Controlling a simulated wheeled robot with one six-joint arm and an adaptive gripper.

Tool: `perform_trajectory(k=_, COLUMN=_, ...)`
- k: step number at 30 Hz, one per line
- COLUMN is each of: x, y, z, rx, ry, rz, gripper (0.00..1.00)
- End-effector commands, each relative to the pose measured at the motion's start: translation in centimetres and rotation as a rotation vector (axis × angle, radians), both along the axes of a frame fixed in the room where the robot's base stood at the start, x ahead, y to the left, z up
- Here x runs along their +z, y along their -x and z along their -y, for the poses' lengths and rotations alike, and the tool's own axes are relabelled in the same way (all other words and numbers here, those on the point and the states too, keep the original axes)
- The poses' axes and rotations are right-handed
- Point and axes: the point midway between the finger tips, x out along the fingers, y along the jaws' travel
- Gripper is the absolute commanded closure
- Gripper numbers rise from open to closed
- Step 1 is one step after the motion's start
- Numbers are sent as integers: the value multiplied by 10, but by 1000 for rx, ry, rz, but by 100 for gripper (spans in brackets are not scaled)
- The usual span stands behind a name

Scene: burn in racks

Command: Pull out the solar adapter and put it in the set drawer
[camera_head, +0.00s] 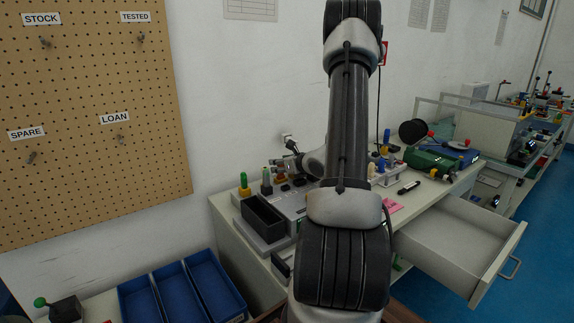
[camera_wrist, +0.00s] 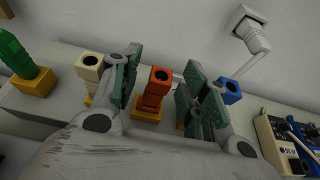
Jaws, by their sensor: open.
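My gripper (camera_wrist: 161,62) is open in the wrist view, its two green-padded fingers apart. An orange adapter (camera_wrist: 155,86) with a dark round hole in its top stands on a yellow base between the fingers, with gaps on both sides. A beige adapter (camera_wrist: 89,67) is left of the fingers, a blue one (camera_wrist: 229,91) right of them, and a green one (camera_wrist: 14,52) at the far left. No label shows which is the solar adapter. In the head view my arm hides much of the bench and the gripper. An open, empty-looking drawer (camera_head: 457,243) sticks out at the right.
The bench (camera_head: 228,229) carries a black open box (camera_head: 264,218), a black marker (camera_head: 409,187) and a green device (camera_head: 430,160). A white plug (camera_wrist: 254,36) with a cable is in the wall behind the adapters. Blue bins (camera_head: 185,290) stand at lower left.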

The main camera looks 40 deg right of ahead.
Motion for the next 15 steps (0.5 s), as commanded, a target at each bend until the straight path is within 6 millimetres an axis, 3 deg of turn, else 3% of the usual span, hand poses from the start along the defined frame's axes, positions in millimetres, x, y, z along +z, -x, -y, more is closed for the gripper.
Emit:
perform_trajectory(k=10, x=-2, y=-6, z=0, rx=-1, ry=0, rz=0, gripper=56)
perform_trajectory(k=15, x=-2, y=-6, z=0, rx=-1, ry=0, rz=0, gripper=85)
